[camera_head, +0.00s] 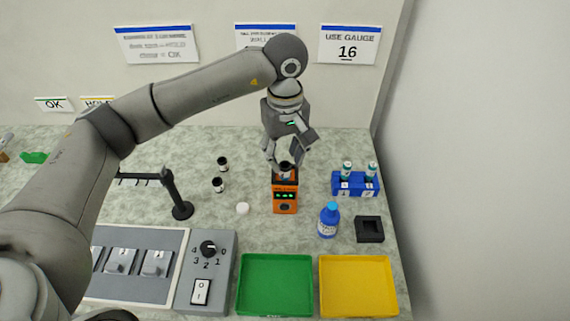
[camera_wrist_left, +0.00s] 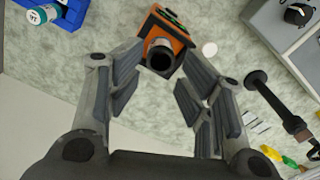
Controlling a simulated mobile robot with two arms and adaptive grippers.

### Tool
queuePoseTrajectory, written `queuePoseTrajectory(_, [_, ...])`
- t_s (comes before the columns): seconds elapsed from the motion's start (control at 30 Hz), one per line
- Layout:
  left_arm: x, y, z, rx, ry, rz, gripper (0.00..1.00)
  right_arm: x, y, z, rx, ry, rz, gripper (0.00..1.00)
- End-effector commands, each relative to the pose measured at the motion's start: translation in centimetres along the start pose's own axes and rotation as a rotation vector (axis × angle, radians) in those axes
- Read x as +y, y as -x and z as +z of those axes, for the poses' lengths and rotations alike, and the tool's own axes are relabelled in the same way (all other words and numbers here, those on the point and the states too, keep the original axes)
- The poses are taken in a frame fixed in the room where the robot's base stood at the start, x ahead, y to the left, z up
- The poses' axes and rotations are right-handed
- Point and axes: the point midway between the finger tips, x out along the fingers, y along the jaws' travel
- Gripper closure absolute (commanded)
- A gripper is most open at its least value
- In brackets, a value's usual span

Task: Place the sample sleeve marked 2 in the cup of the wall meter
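The orange meter (camera_head: 285,197) stands upright on the bench, with green lights on its front. A small dark-topped sleeve (camera_head: 286,167) is upright in the cup at its top; no number on it can be read. The wrist view also shows the sleeve (camera_wrist_left: 160,56) at the orange meter (camera_wrist_left: 172,28). My left gripper (camera_head: 281,160) is just above the meter, its fingers open on either side of the sleeve, with visible gaps in the wrist view. Two similar sleeves (camera_head: 223,163) (camera_head: 218,185) stand on the bench to the left, their marks unreadable. My right gripper is not in view.
A blue rack (camera_head: 355,189) with two vials, a blue bottle (camera_head: 328,221) and a black square holder (camera_head: 369,229) stand right of the meter. Green (camera_head: 275,283) and yellow (camera_head: 357,285) trays lie in front. A dark post (camera_head: 177,195) stands left. A white disc (camera_head: 242,208) lies between.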

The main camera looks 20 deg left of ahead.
Motion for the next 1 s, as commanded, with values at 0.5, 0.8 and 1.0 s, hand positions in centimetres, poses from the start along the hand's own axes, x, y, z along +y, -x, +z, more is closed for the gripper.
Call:
queuePoseTrajectory(0.5, [0.1,8.6,0.0,0.001,0.000,0.002,0.56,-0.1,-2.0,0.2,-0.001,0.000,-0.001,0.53])
queuePoseTrajectory(0.8, [0.0,8.8,0.0,0.000,0.000,0.001,0.56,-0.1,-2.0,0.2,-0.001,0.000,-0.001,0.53])
queuePoseTrajectory(1.0, [0.1,8.7,0.1,-0.004,0.000,0.002,0.56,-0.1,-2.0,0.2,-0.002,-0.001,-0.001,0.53])
